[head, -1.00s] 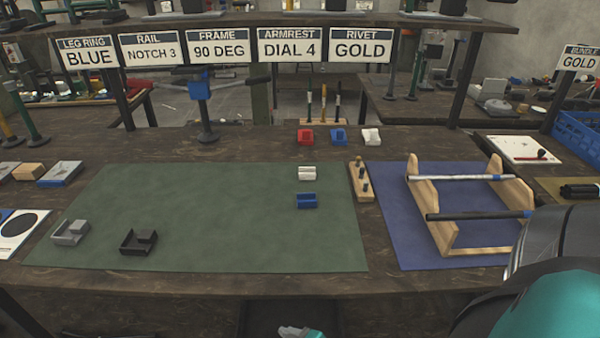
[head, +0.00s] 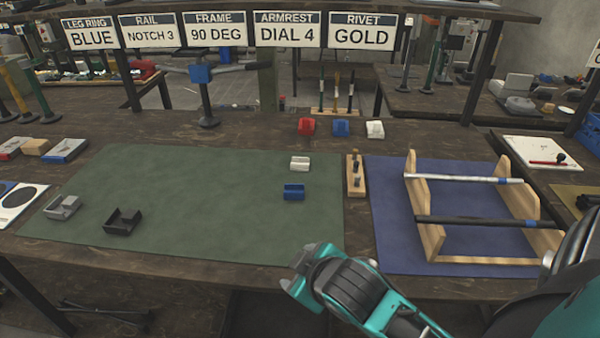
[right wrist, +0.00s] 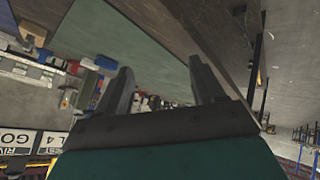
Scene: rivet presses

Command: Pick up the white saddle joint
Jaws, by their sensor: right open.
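A white saddle joint (head: 300,163) lies on the right part of the green mat (head: 190,200), just behind a blue joint (head: 293,192). Another white piece (head: 375,129) stands at the back of the bench beside a blue one (head: 341,127) and a red one (head: 307,126). My right gripper (head: 292,282) is over the front edge of the bench, in front of the white joint and apart from it. In the right wrist view its two fingers (right wrist: 160,85) are spread with nothing between them. My left gripper is not in view.
A wooden rack (head: 432,220) with two rods stands on a blue mat (head: 385,240) at right. A small wooden peg block (head: 355,176) sits between the mats. The middle of the green mat is clear.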

